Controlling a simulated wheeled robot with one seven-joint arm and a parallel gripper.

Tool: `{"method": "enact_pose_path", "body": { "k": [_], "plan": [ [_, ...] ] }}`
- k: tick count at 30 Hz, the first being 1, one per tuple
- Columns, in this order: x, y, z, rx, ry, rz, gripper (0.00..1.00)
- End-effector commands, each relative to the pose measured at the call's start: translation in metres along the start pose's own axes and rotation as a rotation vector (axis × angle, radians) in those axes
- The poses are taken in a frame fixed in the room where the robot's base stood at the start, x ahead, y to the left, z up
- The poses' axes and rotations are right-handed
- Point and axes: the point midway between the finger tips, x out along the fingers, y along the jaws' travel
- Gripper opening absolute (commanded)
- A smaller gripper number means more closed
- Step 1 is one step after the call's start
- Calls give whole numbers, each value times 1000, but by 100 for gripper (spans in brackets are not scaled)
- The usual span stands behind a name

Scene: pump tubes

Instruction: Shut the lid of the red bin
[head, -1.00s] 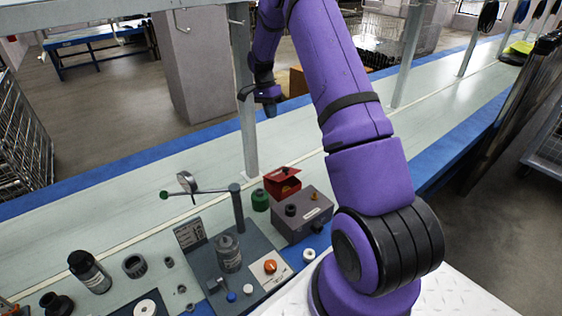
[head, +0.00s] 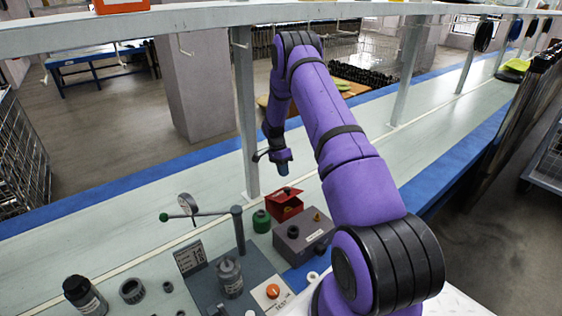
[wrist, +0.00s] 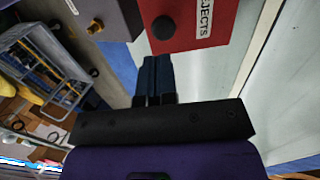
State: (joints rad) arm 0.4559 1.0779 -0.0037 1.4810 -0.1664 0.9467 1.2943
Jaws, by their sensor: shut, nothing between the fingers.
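The red bin (head: 290,212) stands on the bench behind the grey box in the head view. Its red lid (head: 284,194) with a small dark knob looks raised and tilted, but the view is too small to tell how far. In the wrist view a red surface (wrist: 195,30) with a REJECTS label and a black knob (wrist: 163,27) shows just beyond the fingertips. My gripper (head: 284,172) is shut and empty, pointing down above the bin and apart from it; its dark fingers also show in the wrist view (wrist: 157,62).
A grey box (head: 303,240) with knobs stands in front of the bin. A green cylinder (head: 261,221) is left of it. A shelf post (head: 245,110) rises behind.

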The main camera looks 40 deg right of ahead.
Motion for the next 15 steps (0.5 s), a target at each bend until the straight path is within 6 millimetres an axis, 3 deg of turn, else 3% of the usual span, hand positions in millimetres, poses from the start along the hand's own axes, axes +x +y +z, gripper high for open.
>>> {"method": "enact_pose_path", "body": {
  "k": [6, 15],
  "plan": [
    [36, 1, 0, 1, -2, 1, 0],
    [56, 0, 0, 0, 0, 0, 0]
  ]
}}
